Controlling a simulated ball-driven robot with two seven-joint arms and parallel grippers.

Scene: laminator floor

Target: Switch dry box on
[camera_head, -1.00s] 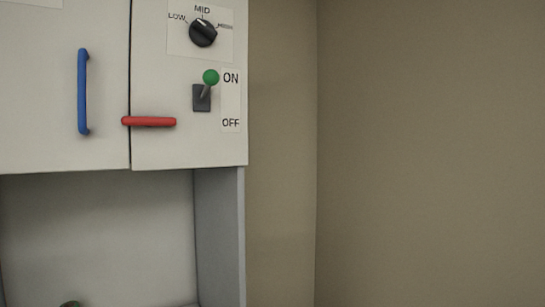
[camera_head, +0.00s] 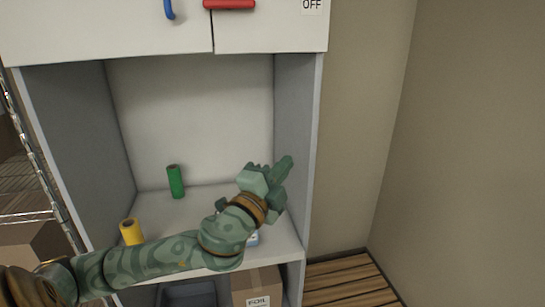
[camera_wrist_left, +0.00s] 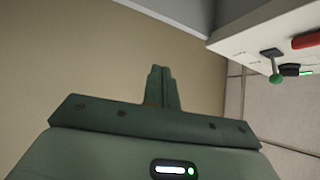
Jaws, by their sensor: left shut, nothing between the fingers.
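The switch is cut off above the head view, where only its OFF label (camera_head: 312,5) shows at the top edge. In the left wrist view the switch lever with its green ball (camera_wrist_left: 276,78) shows at the right, on the pale panel (camera_wrist_left: 255,40). The ball leans toward the black knob (camera_wrist_left: 290,70), the ON side. My left gripper (camera_head: 280,170) is in front of the cabinet's open bay, below the panel. Its fingers (camera_wrist_left: 160,85) are shut and empty, apart from the lever. My right gripper is not in view.
A green cylinder (camera_head: 175,182) and a yellow cylinder (camera_head: 131,232) stand on the bay shelf (camera_head: 190,208). A cardboard box (camera_head: 257,287) sits below. Wall (camera_head: 460,150) bounds the right.

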